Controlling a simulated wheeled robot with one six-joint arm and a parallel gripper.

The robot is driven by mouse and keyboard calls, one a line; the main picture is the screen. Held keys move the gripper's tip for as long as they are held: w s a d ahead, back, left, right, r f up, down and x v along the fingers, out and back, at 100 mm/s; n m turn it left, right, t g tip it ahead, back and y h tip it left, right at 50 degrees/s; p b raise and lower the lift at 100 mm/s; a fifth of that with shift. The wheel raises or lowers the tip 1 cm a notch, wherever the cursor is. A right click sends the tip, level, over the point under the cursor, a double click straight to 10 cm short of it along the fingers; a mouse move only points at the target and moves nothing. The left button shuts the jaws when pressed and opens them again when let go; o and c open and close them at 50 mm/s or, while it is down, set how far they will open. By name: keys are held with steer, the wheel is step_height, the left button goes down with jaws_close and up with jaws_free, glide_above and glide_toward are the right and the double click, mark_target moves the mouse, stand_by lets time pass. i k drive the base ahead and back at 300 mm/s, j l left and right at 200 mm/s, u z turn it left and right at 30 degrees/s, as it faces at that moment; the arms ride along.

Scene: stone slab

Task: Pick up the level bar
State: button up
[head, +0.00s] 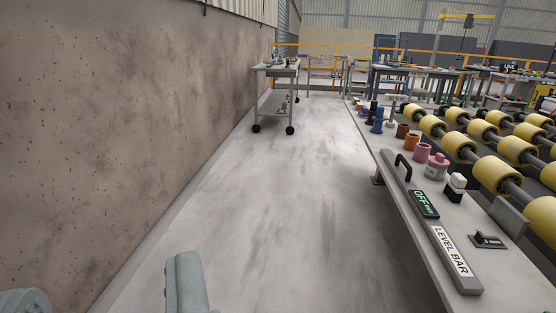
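The level bar (450,250) is a long dark grey bar with a white "LEVEL BAR" label at its near end. It lies along the left edge of a pale bench top at the right. A dark display with green "OFF" letters (425,204) and a black arched handle (403,166) sit in line with it farther back. A pale grey-blue part of my gripper or arm (188,284) shows at the bottom, left of the bar and well apart from it. Whether my gripper is open or shut cannot be told.
A pink jar (436,167), a black-and-white block (455,187) and a small dark block (487,241) stand right of the bar. Yellow rollers (497,175) lie beyond. A wall (110,110) bounds the left. A trolley (276,68) stands ahead; the floor between is clear.

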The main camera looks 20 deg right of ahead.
mark_target(467, 283)
steer(key=i+z, duration=0.3)
steer(key=z, duration=0.2)
steer(key=i+j+z, duration=0.15)
steer(key=i+z, duration=0.15)
steer(key=z, duration=0.15)
steer(key=i+j+z, duration=0.2)
steer(key=z, duration=0.3)
steer(key=i+j+z, duration=0.25)
steer(key=z, duration=0.2)
steer(key=i+j+z, duration=0.2)
steer(key=j, duration=0.15)
steer(key=j+z, duration=0.2)
steer(key=j, duration=0.15)
steer(key=i+j+z, duration=0.25)
steer(key=j, duration=0.15)
steer(key=j+z, duration=0.2)
steer(key=j, duration=0.2)
